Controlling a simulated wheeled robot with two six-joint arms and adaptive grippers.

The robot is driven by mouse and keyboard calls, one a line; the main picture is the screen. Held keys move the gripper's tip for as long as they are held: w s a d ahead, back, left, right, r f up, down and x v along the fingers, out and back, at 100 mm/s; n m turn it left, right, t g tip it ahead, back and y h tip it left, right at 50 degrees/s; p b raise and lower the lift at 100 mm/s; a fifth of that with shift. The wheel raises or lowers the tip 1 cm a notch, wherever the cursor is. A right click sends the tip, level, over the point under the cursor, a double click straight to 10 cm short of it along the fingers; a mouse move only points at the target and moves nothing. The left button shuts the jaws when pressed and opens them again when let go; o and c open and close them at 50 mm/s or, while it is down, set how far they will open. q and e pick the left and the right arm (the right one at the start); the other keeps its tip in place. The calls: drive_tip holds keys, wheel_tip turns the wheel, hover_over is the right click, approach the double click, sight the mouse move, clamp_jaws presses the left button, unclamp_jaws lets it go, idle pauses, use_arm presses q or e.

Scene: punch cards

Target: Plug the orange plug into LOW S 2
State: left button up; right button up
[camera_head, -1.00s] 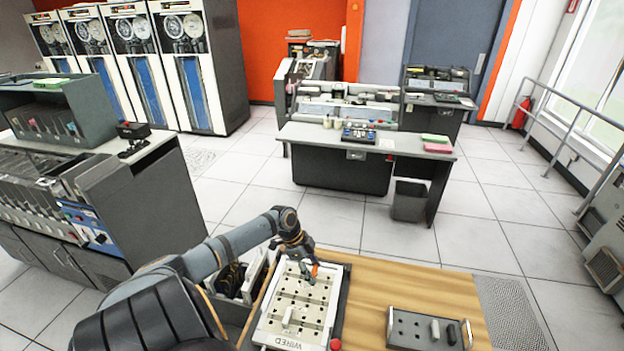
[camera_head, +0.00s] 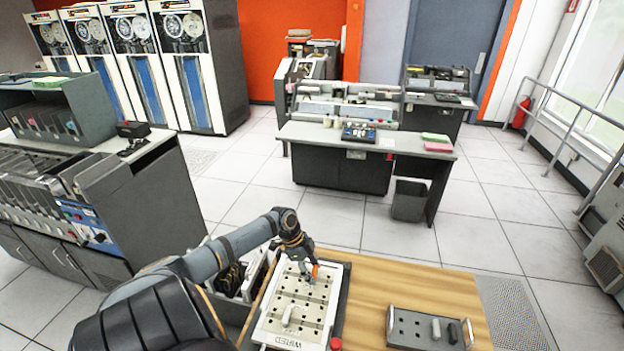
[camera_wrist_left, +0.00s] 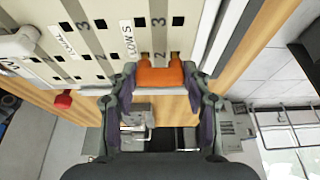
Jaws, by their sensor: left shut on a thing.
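The orange plug (camera_wrist_left: 160,78) is held between the two fingers of my left gripper (camera_wrist_left: 160,85), which is shut on it. In the head view the plug (camera_head: 315,270) shows as a small orange spot at my left gripper (camera_head: 311,276), over the far right part of the cream plugboard (camera_head: 272,322). In the left wrist view the plug's two prongs point at the holes on either side of a "2", beside the "LOW S" label (camera_wrist_left: 127,40). I cannot tell whether the prongs are in the holes. My right gripper is not in view.
A pale plug (camera_head: 287,316) stands on the board near its "WIRED" end. A red knob (camera_head: 335,344) is at the board's near right corner. A grey tray (camera_head: 408,330) with several plugs lies to the right. Bare wooden table (camera_head: 375,285) lies between them.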

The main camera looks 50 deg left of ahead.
use_arm(q)
drive_tip(key=shift+f+b, duration=0.4)
drive_tip(key=shift+f, duration=0.25)
drive_tip(key=o, duration=1)
drive_tip(key=v, duration=0.6)
drive_tip(key=shift+s+a, duration=0.15)
drive_tip(key=shift+a, duration=0.1)
drive_tip(key=shift+r, duration=0.65)
drive_tip(key=shift+s, duration=0.1)
